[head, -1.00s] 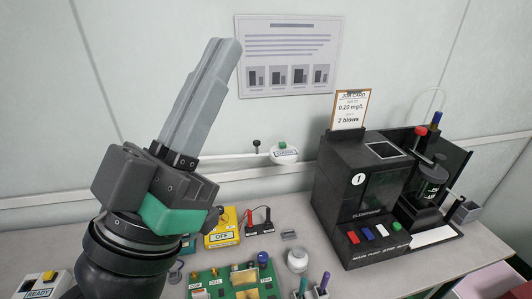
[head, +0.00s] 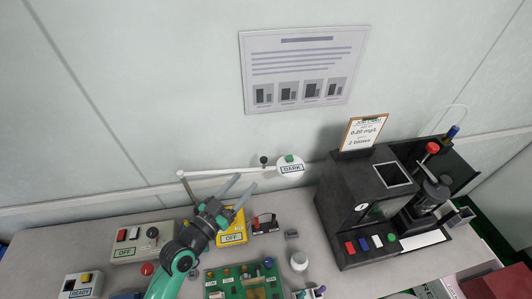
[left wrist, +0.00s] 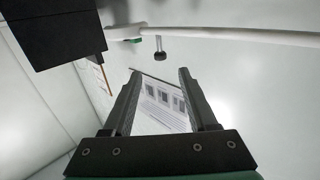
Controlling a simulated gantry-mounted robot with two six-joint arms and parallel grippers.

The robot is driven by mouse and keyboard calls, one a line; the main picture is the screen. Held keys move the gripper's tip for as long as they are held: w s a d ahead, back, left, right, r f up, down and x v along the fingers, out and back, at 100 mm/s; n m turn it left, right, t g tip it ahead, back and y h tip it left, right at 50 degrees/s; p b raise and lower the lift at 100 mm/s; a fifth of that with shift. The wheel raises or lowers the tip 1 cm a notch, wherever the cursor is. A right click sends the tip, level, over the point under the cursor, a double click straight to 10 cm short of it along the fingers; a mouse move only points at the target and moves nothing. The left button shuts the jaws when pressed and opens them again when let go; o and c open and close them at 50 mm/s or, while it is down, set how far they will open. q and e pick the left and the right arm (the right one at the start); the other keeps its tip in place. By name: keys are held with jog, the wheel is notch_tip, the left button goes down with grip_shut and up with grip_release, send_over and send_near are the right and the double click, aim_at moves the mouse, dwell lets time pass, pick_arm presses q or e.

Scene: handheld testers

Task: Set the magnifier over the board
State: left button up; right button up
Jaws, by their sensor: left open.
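The magnifier is a white jointed arm with a round head (head: 290,166) labelled DARK, a green button on top and a dark knob on the arm. It stretches along the wall behind the table. The green board (head: 243,284) with several parts lies at the front, cut by the lower picture edge. My left gripper (head: 241,184) is open and empty, its fingers near the magnifier's white arm, left of the head. In the left wrist view the white arm (left wrist: 235,34) crosses above the open fingers, with the dark knob (left wrist: 163,50) hanging into view. My right gripper is not in view.
A black tester (head: 352,215) with coloured buttons and a job card stands at the right. A yellow OFF box (head: 233,229) sits beside my left arm. A grey OFF box (head: 142,245) is at the left.

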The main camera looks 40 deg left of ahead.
aim_at(264, 159)
pick_arm(q)
jog(key=w, duration=0.3)
jog(key=w+a, duration=0.1)
jog(key=w, duration=0.3)
jog(key=w+a+b, duration=0.1)
jog(key=w, duration=0.3)
jog(key=shift+r, duration=0.15)
jog(key=shift+s, duration=0.1)
grip_shut()
dwell(0.8)
